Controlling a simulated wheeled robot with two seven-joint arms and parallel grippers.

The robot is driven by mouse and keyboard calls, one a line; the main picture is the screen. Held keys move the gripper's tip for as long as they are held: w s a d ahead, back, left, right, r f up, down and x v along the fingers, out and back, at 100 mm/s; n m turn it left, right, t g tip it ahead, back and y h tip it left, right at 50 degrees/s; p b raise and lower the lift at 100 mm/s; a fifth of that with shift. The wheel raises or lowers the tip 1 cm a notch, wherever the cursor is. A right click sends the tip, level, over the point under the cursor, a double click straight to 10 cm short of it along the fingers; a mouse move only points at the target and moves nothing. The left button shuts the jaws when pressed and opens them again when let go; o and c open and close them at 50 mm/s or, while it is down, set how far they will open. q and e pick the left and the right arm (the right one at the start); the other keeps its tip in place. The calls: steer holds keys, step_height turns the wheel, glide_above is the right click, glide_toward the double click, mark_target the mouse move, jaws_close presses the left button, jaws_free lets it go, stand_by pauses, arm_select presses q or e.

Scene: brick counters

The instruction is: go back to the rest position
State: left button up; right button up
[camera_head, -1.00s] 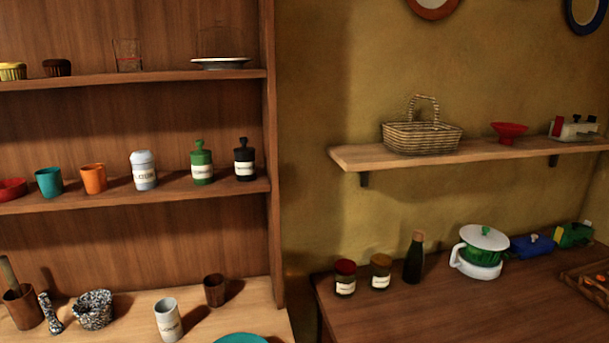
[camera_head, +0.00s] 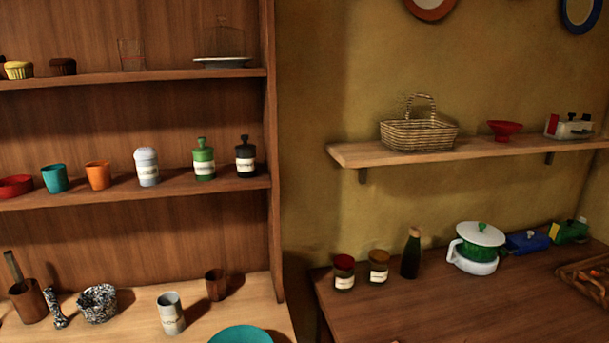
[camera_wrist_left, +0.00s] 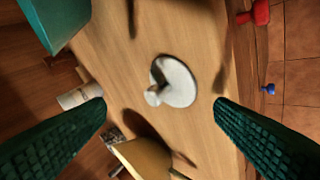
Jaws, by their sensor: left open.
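My left gripper (camera_wrist_left: 160,105) shows in the left wrist view as two dark green ribbed fingers, wide apart with nothing held between them. Beyond the fingers is a wooden surface (camera_wrist_left: 110,70) with a round white thing (camera_wrist_left: 180,85) on it; a small pale and dark piece stands on or over the white thing. Neither gripper shows in the head view, and my right gripper is in no view.
The head view shows a shelf unit (camera_head: 130,125) with cups and jars, and a teal plate (camera_head: 241,336) on its counter. At right are a wall shelf with a basket (camera_head: 418,134) and a counter (camera_head: 400,315) with jars, a bottle (camera_head: 411,254) and a white-green pot (camera_head: 476,250).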

arm_select(q)
steer(key=s+d+n+g+h, duration=0.2)
steer(key=s+d+n+g, duration=0.15)
steer(key=s+n, duration=0.5)
steer(key=s+d+n+g+h, duration=0.2)
steer(key=s+d+n, duration=0.2)
steer(key=s+n, duration=0.4)
step_height(320, 180, down, 31)
steer(key=s+g+b, duration=0.1)
steer(key=b, duration=0.1)
steer(key=s+a+f+g+b, duration=0.1)
steer(key=s+a+f, duration=0.2)
steer(key=s+f, duration=1.1)
steer(key=shift+s+f+b, duration=0.35)
steer(key=shift+s, duration=0.4)
